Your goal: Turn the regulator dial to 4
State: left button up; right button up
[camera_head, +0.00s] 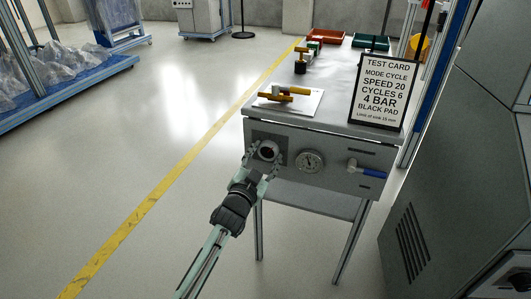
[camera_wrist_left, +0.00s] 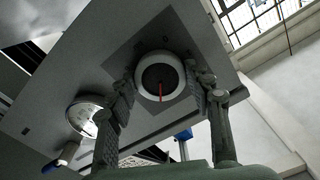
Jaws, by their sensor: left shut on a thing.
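The regulator dial (camera_head: 268,151) is a round knob with a pale rim and dark face on the left of the bench's front panel. In the left wrist view the dial (camera_wrist_left: 160,77) shows a red pointer mark on its face; its scale numbers cannot be read. My left gripper (camera_head: 262,164) is at the panel with its fingers on either side of the dial, shut on it. The fingers also show in the left wrist view (camera_wrist_left: 160,88). A round gauge (camera_head: 310,161) sits right of the dial; its reading is too small to tell. My right gripper is not in view.
A test card (camera_head: 381,92) reading "4 BAR" stands at the bench's right front. A blue-handled valve (camera_head: 372,172) is on the panel's right. A white plate with a yellow-handled tool (camera_head: 290,92) lies on the bench (camera_head: 335,75). A grey cabinet (camera_head: 455,170) stands at right.

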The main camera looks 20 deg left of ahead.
pick_arm(q)
jog(key=shift+m, duration=0.8)
jog(key=o, duration=1.1)
jog(key=s, duration=1.2)
jog(key=shift+a, duration=0.2)
